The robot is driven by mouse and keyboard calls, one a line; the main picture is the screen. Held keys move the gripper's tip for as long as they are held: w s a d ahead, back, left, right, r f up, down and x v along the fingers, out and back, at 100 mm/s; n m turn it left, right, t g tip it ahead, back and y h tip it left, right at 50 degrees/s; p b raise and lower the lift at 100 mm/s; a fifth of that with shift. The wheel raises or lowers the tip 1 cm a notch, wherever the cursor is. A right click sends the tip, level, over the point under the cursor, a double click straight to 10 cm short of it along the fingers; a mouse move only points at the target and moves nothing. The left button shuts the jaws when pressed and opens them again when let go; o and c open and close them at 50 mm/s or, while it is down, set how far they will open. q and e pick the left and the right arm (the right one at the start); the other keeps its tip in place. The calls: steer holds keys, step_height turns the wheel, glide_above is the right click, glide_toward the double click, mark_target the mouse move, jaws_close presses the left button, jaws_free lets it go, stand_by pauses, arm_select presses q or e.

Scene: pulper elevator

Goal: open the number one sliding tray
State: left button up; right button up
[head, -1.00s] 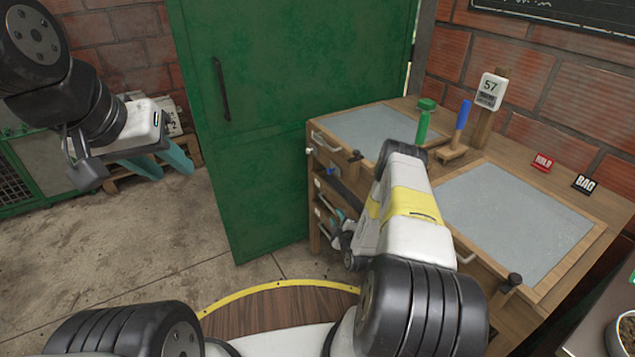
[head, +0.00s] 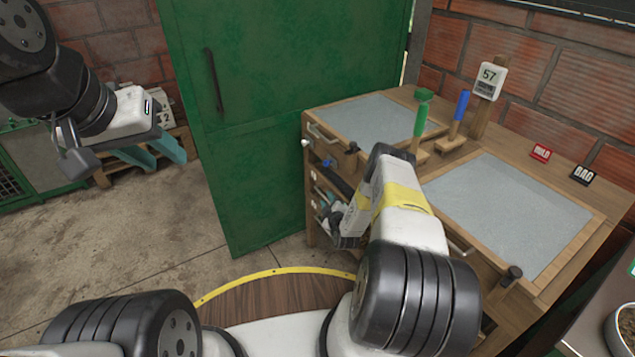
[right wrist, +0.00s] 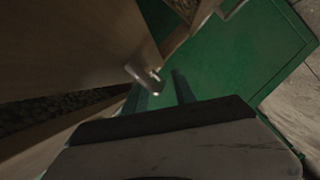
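A wooden bench (head: 590,262) has sliding trays under its top. A metal pull handle (head: 328,138) shows on the front of its uppermost left part, and lower shelves or trays lie beneath it. I cannot read which tray is number one. My right gripper (head: 324,200) is low at the bench's left front, partly hidden by my arm. In the right wrist view its teal fingers (right wrist: 160,92) are apart, with a light metal fitting (right wrist: 143,75) near the left finger; contact cannot be told. My left gripper (head: 153,153) is open and empty, away from the bench.
A green door (head: 270,100) stands close to the bench's left end. Green and blue handled tools (head: 421,120) stand on the bench top beside a "57" counter (head: 490,80) and small signs (head: 541,152). The concrete floor (head: 150,240) at left is clear.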

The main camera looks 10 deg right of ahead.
jaws_close()
stand_by(1.4)
